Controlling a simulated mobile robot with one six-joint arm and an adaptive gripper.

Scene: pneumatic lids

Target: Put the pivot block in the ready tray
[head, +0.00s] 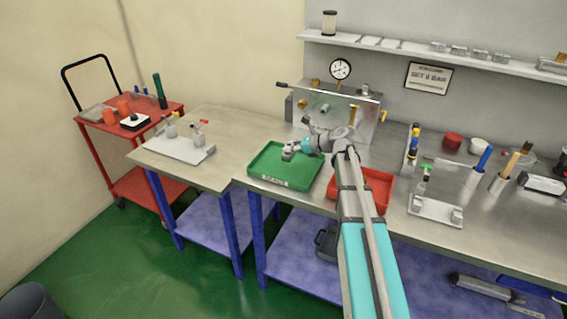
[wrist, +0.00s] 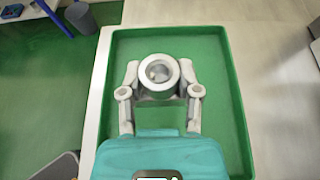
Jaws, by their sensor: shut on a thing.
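The green tray (head: 262,176), with a label on its front edge, lies on the bench; I take it to be the ready tray. It also fills the middle of the wrist view (wrist: 236,125). My gripper (head: 291,151) is over this tray. In the wrist view my gripper (wrist: 160,90) is shut on a grey metal part with a round bored boss, the pivot block (wrist: 159,72). The block sits between the two fingers, above the green tray floor. I cannot tell whether its underside touches the floor. In the head view the block is small and partly hidden by my gripper.
A red tray (head: 374,187) stands right of the green tray, partly behind my arm. A gauge panel (head: 340,107) stands behind. A white plate with fittings (head: 181,149) is on the left bench, and another fixture (head: 434,209) is at right. The green tray shows no other parts.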

